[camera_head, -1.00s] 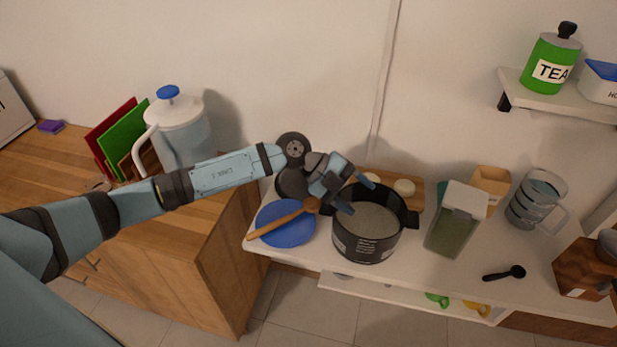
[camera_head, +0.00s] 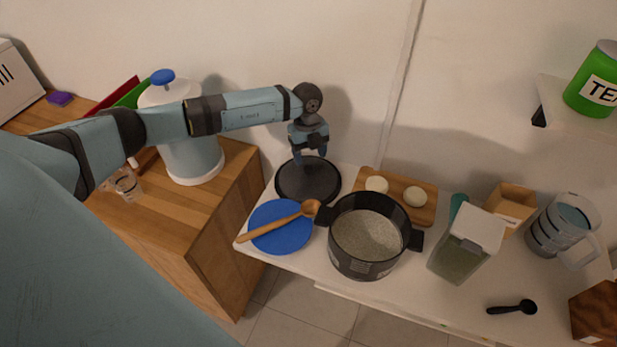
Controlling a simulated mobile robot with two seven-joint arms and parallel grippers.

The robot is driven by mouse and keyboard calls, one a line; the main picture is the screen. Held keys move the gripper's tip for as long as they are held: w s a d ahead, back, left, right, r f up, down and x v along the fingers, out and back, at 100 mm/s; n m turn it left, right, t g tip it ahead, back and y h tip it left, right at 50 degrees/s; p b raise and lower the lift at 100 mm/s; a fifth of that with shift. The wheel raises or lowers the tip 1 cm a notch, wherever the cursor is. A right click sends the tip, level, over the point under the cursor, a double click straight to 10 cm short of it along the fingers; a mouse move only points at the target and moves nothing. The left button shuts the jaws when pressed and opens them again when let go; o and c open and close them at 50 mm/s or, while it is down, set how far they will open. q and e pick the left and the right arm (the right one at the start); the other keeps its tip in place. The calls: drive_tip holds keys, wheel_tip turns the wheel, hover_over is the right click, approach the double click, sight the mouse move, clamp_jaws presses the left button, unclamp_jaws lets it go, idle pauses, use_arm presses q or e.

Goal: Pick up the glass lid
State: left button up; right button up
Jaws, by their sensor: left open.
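A dark round lid (camera_head: 308,187) lies flat on the white counter, behind the blue plate and left of the pot. It looks like the glass lid, though its surface reads as dark grey. My left gripper (camera_head: 310,157) points down over the back part of the lid, with its fingers apart and nothing between them. The fingertips hide the lid's middle and any knob there. I cannot tell whether they touch it. A black pot (camera_head: 340,245) with pale grainy contents stands uncovered. My right gripper is out of view.
A blue plate (camera_head: 280,238) with a wooden spoon (camera_head: 270,226) across it sits in front of the lid. A cutting board (camera_head: 425,209) with pale round pieces and a square container (camera_head: 462,252) stand to the right. The wall is close behind.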

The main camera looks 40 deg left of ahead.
sight(308, 167)
use_arm(q)
drive_tip(key=shift+s+f, duration=0.2)
drive_tip(key=shift+f, duration=0.25)
wheel_tip(308, 167, down, 4)
drive_tip(key=shift+s+r+p, duration=0.1)
drive_tip(key=shift+r+p, duration=0.05)
drive_tip(key=shift+p, duration=0.6)
drive_tip(key=shift+f, duration=0.5)
clamp_jaws()
